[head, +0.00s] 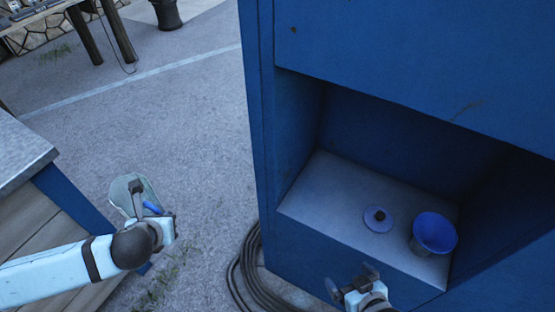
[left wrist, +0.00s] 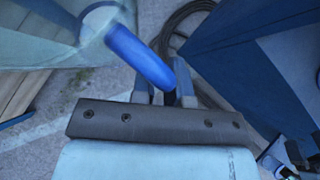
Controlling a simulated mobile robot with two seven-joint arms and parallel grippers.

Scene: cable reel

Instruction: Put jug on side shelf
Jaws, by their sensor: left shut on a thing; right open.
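The jug (head: 129,188) is pale green and see-through, with a blue handle (left wrist: 142,57). My left gripper (head: 150,207) is shut on the handle and holds the jug over the paving, at the left in the head view. In the left wrist view the jug body (left wrist: 40,50) fills the upper left. A blue cabinet has a recess with a grey shelf floor (head: 325,190); whether this is the side shelf I cannot tell. My right gripper (head: 354,284) is open and empty, in front of the cabinet below the recess.
In the recess stand a blue bowl-like cup (head: 434,233) and a flat blue lid (head: 379,218) with a dark knob. The recess floor's left part is clear. A coiled cable (head: 248,272) lies by the cabinet's foot. A grey-topped bench (head: 20,155) is at left.

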